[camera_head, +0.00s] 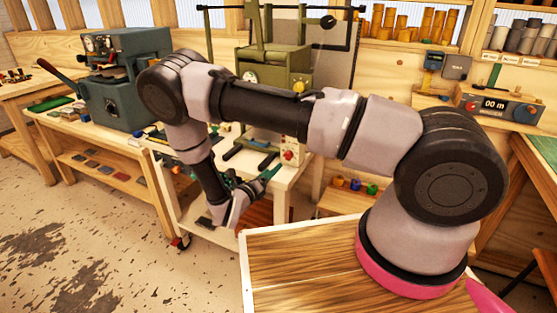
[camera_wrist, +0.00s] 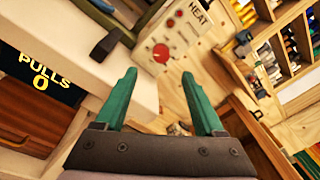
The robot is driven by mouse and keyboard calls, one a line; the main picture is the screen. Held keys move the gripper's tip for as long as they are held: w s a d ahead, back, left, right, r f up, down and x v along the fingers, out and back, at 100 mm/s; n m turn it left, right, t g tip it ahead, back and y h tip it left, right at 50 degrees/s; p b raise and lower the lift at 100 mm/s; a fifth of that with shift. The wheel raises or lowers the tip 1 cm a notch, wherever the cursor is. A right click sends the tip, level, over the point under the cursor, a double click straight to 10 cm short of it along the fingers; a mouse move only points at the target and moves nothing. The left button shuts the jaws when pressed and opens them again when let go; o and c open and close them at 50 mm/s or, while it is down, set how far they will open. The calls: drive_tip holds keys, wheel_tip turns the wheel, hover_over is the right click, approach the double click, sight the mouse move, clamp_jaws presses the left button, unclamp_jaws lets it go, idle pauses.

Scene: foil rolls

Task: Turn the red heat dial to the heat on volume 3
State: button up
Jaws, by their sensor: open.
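The red heat dial (camera_wrist: 161,53) is on a pale panel (camera_wrist: 181,32) marked HEAT, with scale marks around the dial. In the head view the dial (camera_head: 289,155) shows small on the front of the white bench, right of my gripper. My gripper (camera_wrist: 158,76) has two green fingers spread apart with nothing between them. In the wrist view the dial lies beyond the fingertips, between their lines and apart from them. My gripper (camera_head: 262,178) is also in the head view, low in front of the bench. The number that the dial points to is too small to read.
An olive-green machine (camera_head: 275,70) stands on the white bench, with a blue-grey machine (camera_head: 125,75) at left. A sign reading PULLS 0 (camera_wrist: 47,77) hangs below the bench top. A wooden surface (camera_head: 310,262) lies under my arm base. Small colored pots (camera_head: 355,186) sit behind.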

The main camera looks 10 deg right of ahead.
sight(286, 157)
drive_tip(key=x, duration=1)
drive_tip(key=shift+s, duration=0.1)
clamp_jaws()
